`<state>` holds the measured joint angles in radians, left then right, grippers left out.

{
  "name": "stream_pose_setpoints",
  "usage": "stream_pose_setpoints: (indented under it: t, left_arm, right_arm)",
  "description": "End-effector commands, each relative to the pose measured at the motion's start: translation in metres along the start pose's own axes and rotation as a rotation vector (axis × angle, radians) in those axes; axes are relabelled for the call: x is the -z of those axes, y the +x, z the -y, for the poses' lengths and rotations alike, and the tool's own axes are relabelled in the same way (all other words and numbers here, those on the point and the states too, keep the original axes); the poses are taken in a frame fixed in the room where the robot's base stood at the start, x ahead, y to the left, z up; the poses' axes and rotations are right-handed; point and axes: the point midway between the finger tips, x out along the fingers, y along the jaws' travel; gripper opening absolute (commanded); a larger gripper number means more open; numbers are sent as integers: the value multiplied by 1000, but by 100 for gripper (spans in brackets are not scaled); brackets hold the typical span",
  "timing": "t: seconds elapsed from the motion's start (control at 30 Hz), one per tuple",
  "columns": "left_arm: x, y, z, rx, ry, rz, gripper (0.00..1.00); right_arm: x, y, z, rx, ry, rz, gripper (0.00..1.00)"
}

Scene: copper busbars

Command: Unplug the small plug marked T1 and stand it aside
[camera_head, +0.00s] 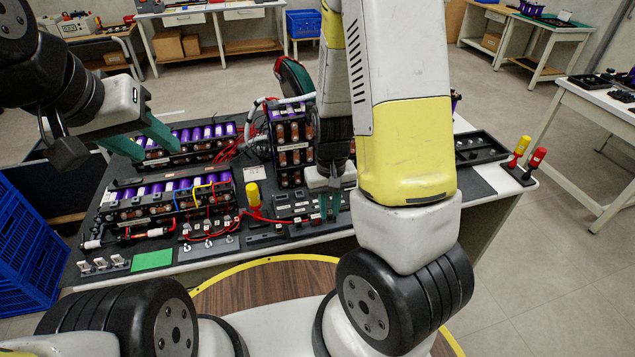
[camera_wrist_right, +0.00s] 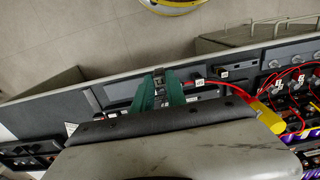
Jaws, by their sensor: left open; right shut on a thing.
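My right gripper (camera_head: 330,207) reaches down over the front of the bench. In the right wrist view its green fingertips (camera_wrist_right: 159,82) are shut on a small grey-brown piece, which I take to be the small plug (camera_wrist_right: 158,74); no T1 mark can be read on it. A red lead (camera_wrist_right: 215,84) runs from beside the fingers to a yellow-handled piece (camera_wrist_right: 265,116), which also shows in the head view (camera_head: 253,195). Whether the plug is still seated is hidden. My left gripper (camera_head: 158,148) is open and empty above the battery packs at the left.
Battery packs with purple cells (camera_head: 165,192) fill the left of the bench. A taller pack (camera_head: 290,143) stands behind the right gripper. A green pad (camera_head: 151,260) lies at the front left. Red and yellow handles (camera_head: 528,160) stand at the right end. A blue crate (camera_head: 28,245) is at far left.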

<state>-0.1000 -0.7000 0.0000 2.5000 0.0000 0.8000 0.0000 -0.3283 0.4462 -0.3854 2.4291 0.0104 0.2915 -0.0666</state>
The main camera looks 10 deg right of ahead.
Motion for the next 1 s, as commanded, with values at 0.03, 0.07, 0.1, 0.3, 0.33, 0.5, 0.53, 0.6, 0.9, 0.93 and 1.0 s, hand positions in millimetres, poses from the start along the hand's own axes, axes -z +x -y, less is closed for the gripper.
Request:
stream_pose_setpoints:
  t: [0.03,0.07,0.1,0.3,0.33,0.5,0.53,0.6,0.9,0.93,1.0]
  left_arm:
    - [0,0,0,0,0,0,44]
    - [0,0,0,0,0,0,44]
    - [0,0,0,0,0,0,44]
    - [0,0,0,0,0,0,44]
    - [0,0,0,0,0,0,44]
    - [0,0,0,0,0,0,44]
    - [0,0,0,0,0,0,44]
    - [0,0,0,0,0,0,44]
    - [0,0,0,0,0,0,44]
    - [0,0,0,0,0,0,44]
    - [0,0,0,0,0,0,44]
  right_arm:
    - [0,0,0,0,0,0,0]
    - [0,0,0,0,0,0,0]
    - [0,-1,0,0,0,0,0]
    - [0,-4,0,0,0,-1,0]
    - [0,-4,0,0,0,0,0]
    - [4,-3,-4,-1,2,0,0]
    - [6,-2,-7,-1,3,0,0]
    - [14,2,-18,-2,7,0,0]
    - [46,19,-72,-1,5,0,0]
    - [47,20,-75,0,4,1,0]
    - [50,22,-78,0,1,1,0]
